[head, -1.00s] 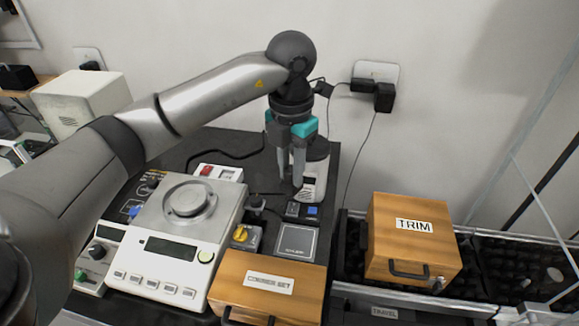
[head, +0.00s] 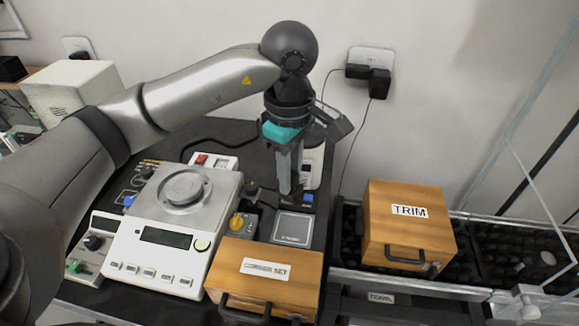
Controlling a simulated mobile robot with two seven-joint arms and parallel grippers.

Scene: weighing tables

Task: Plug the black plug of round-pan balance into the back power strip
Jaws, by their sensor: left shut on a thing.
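The round-pan balance (head: 160,238) stands at left centre, with a round steel pan (head: 184,190) on top and a dark display in front. My left gripper (head: 286,190) points down to the right of the balance, behind the small grey-topped scale. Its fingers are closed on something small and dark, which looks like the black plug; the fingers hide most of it. A dark cord or part (head: 262,193) lies just left of the fingertips. A white power strip (head: 222,161) with a red switch lies behind the balance, partly hidden by it. My right gripper is not in view.
A wooden weight box (head: 265,272) stands in front, and a wooden TRIM box (head: 410,228) at right. A grey-topped scale (head: 292,229) and a yellow-knobbed device (head: 238,222) sit close to the gripper. A wall outlet (head: 371,58) holds black adapters.

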